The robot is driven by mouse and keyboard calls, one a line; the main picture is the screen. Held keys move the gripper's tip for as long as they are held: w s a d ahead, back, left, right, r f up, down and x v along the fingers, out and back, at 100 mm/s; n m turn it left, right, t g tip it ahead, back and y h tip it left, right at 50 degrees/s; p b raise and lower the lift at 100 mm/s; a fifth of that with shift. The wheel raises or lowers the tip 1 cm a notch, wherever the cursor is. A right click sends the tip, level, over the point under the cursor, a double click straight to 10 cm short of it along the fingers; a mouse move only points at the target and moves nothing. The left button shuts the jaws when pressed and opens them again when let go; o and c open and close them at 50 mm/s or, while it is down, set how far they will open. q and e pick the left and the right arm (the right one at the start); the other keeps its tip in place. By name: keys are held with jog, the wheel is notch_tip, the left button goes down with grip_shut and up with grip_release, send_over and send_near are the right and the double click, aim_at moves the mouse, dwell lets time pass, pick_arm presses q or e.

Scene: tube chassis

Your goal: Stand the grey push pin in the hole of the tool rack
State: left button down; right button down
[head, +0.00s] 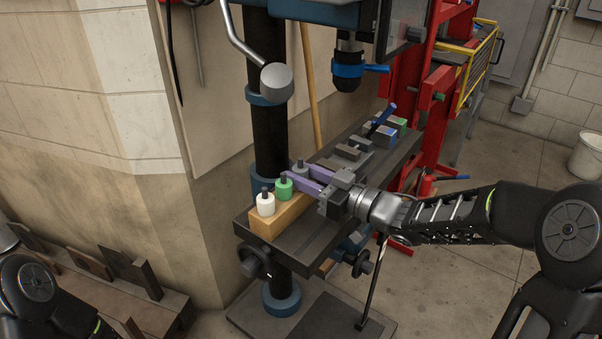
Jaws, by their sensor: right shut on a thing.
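The tool rack (262,223) is a long wooden block on the dark drill-press table. A white push pin (265,206) stands upright at its near end, with a green push pin (284,190) just behind it. The grey push pin (301,166) is behind the green one, upright, between the purple fingers of my right gripper (299,171). The right gripper is shut on it, reaching in from the right. The fingers hide its lower part and the rack there, so I cannot tell whether it is in a hole or above it. My left gripper is out of view; part of my left arm shows at lower left.
The drill chuck (348,72) hangs above the table, and the black column (268,110) rises behind the rack. A grey-ended lever (277,82) hangs at upper left.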

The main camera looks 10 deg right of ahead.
jog(key=c, duration=1)
grip_release()
jog(key=shift+s, duration=0.1)
jog(key=v, duration=0.7)
jog(key=shift+s+d, duration=0.2)
jog(key=shift+d, duration=0.15)
